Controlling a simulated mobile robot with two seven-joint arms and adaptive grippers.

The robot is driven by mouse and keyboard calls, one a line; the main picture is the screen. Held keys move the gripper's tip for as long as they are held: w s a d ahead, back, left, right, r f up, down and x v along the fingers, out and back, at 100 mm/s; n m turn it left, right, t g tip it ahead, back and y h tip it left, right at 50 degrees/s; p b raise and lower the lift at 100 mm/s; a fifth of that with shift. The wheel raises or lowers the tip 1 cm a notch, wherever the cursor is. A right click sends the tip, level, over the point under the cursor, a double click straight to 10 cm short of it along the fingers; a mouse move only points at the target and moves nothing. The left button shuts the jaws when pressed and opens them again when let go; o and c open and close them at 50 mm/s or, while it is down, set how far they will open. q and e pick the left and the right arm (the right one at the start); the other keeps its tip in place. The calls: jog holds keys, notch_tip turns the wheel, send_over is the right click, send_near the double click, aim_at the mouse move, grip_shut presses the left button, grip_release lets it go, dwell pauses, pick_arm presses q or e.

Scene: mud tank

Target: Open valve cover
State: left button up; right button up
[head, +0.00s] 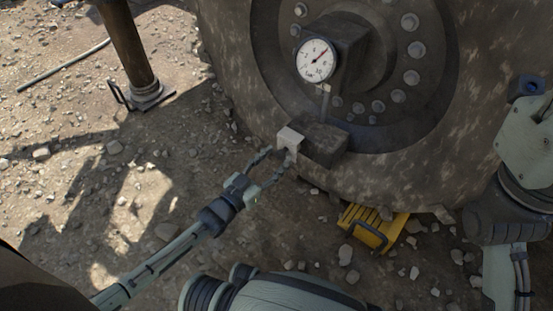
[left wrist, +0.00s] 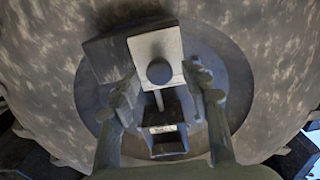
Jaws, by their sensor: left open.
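A pale square plate, which looks like the valve cover (head: 290,140), sits against a dark block (head: 325,143) low on the hub of a big wheel. In the left wrist view the plate (left wrist: 171,49) shows a round dark knob (left wrist: 159,71) on its face. My left gripper (head: 280,156) is open, its fingertips close to the plate. In the left wrist view its two fingers (left wrist: 167,88) stand on either side of the knob and plate. Whether they touch the plate I cannot tell. My right gripper is not in view.
A round pressure gauge (head: 316,61) is mounted on the hub above the block. The large muddy tyre (head: 225,60) fills the upper middle. A yellow chock with a dark handle (head: 352,218) lies under it. A brown post (head: 130,45) stands at upper left on stony ground.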

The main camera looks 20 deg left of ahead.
pick_arm(q)
jog(key=shift+w+d, duration=0.15)
jog(key=shift+w, duration=0.25)
grip_shut()
